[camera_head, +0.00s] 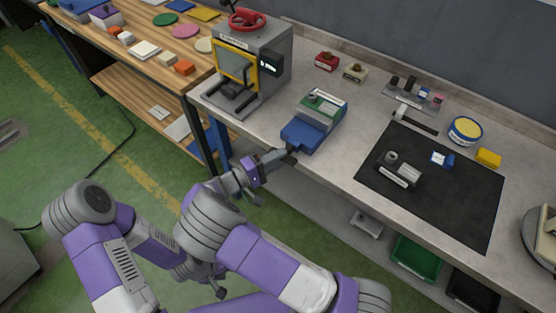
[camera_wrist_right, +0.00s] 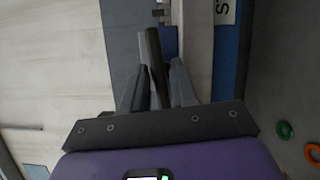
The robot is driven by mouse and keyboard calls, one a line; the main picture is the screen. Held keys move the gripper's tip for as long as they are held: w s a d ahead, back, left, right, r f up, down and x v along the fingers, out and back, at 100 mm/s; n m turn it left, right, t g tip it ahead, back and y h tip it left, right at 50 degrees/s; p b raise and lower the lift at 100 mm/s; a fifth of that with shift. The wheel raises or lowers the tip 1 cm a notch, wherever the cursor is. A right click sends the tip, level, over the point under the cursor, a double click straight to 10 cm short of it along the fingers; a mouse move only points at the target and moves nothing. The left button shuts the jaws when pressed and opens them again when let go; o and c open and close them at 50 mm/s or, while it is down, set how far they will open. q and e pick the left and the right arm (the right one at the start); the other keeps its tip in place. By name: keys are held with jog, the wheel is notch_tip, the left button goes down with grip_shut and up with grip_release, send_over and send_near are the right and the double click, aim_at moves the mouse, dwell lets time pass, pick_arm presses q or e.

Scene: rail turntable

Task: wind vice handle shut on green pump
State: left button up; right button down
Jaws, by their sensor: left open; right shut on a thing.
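The blue vice (camera_head: 303,134) stands at the front edge of the grey workbench. The green pump (camera_head: 322,107) sits on its far side, between the jaws as far as I can see; contact is too small to judge. My right gripper (camera_head: 287,153) is at the vice's near end, shut on the dark vice handle (camera_wrist_right: 155,58), which stands between its fingers in the right wrist view (camera_wrist_right: 157,88). The handle is mostly hidden in the head view. My left gripper (camera_head: 221,292) is low, away from the bench, open and empty; its fingertips are largely hidden by my right arm.
A grey machine (camera_head: 275,50) with a yellow frame and red handwheel stands left of the vice. A black mat (camera_head: 450,205) bearing a grey part (camera_head: 397,174) lies to the right. Bare bench separates mat and vice. A wooden table (camera_head: 185,75) adjoins at left.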

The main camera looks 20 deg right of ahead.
jog(key=shift+s+r+m+y+b, duration=0.1)
jog(key=shift+m+y+b, duration=0.7)
jog(key=shift+m, duration=0.65)
jog(key=shift+w+r+m+y+b, duration=0.1)
jog(key=shift+m+y+b, duration=0.35)
jog(key=shift+m+b, duration=0.75)
jog(key=shift+s+m+y+b, duration=0.1)
jog(key=shift+m+y+b, duration=0.6)
jog(key=shift+m, duration=0.95)
jog(key=shift+t, duration=0.3)
jog(key=c, duration=1.1)
grip_release()
